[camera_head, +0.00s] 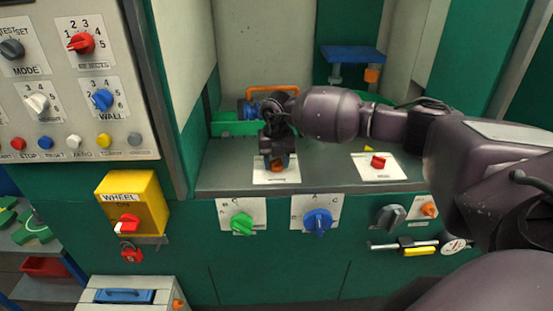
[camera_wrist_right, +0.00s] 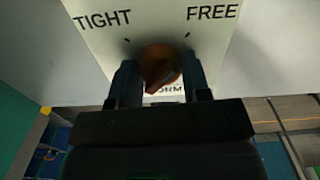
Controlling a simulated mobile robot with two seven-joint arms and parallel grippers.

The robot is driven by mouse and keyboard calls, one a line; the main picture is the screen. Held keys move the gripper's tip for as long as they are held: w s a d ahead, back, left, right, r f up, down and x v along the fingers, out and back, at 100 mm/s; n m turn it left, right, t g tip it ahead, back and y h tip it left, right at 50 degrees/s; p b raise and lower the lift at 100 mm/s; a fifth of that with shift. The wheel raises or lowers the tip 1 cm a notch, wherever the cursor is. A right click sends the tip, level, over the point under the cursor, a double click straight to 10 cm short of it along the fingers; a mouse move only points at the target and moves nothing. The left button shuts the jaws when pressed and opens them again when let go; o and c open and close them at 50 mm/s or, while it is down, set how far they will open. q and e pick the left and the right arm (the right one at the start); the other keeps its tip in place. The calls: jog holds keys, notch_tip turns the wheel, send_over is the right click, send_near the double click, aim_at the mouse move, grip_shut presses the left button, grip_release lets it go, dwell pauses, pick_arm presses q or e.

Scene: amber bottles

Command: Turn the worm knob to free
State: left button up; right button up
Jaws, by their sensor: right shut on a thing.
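The worm knob (camera_wrist_right: 160,66) is orange and sits on a white plate (camera_wrist_right: 190,22) marked TIGHT at the upper left and FREE at the upper right, with a tick mark below each word. The lettering under the knob is partly covered. My right gripper (camera_wrist_right: 160,78) has one finger on each side of the knob and is shut on it. In the head view the right gripper (camera_head: 277,160) reaches down over the plate (camera_head: 262,178) on the grey bench, and the knob (camera_head: 278,167) is mostly hidden. My left gripper is out of view.
A red knob (camera_head: 378,161) on another white plate is to the right on the bench (camera_head: 325,170). Green (camera_head: 242,223) and blue (camera_head: 318,222) knobs are on the front panel below. An orange handle (camera_head: 272,89) and blue part stand behind the gripper.

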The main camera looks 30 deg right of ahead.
aim_at(276, 160)
jog(key=shift+r+m, duration=0.1)
jog(key=shift+m, duration=0.6)
jog(key=o, duration=0.9)
notch_tip(276, 160, up, 11)
jog(key=shift+f, duration=0.1)
dwell(0.5)
